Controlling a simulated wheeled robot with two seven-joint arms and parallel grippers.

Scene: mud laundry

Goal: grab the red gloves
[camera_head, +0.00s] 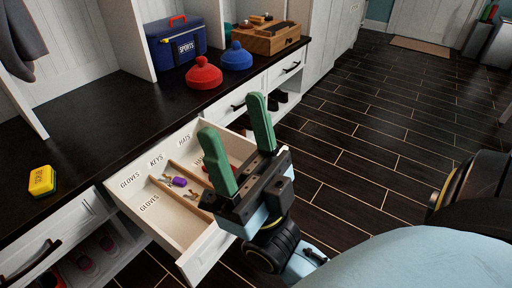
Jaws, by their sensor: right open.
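My right gripper (230,115) is open, with two green fingers pointing up and apart, and nothing shows between them. It is in front of an open white drawer (192,258) and hides part of its inside. A small patch of red shows in the drawer behind the gripper; I cannot tell whether it is the red gloves. No red gloves are clearly visible. My left gripper is not in view.
The drawer has wooden dividers, labels for gloves, keys and hats, and a purple item (179,182). On the dark bench are a red hat (204,74), blue hat (237,57), blue sports box (176,45), wooden box (270,40) and yellow item (42,181). Floor right is largely clear.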

